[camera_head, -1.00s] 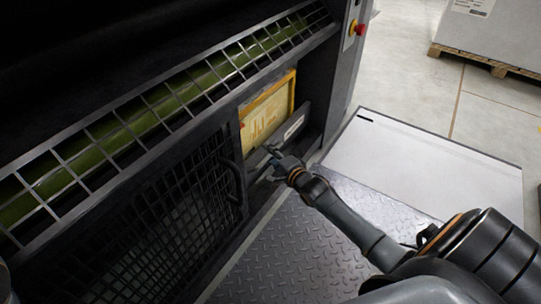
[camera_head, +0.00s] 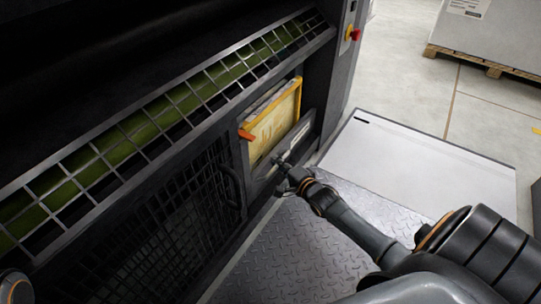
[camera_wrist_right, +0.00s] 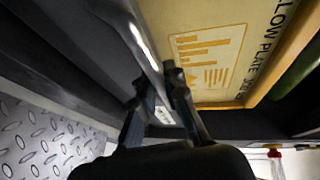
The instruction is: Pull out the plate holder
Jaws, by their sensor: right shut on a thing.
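The plate holder (camera_head: 301,130) is a dark front panel at the low opening of the machine, leaning outward at its top. A yellow-framed plate with printing (camera_head: 266,128) stands behind it. My right gripper (camera_head: 279,160) is at the near end of the panel. The yellow plate's lettering (camera_wrist_right: 210,58) shows beyond. My left gripper is out of view; only a bit of my left arm shows at bottom left.
A dark mesh guard with a curved handle (camera_head: 233,185) is left of the opening. A metal grid (camera_head: 150,130) runs above. The tread-plate floor (camera_head: 290,255) and a pale platform (camera_head: 420,160) in front are open. A red button (camera_head: 354,34) is on the right post.

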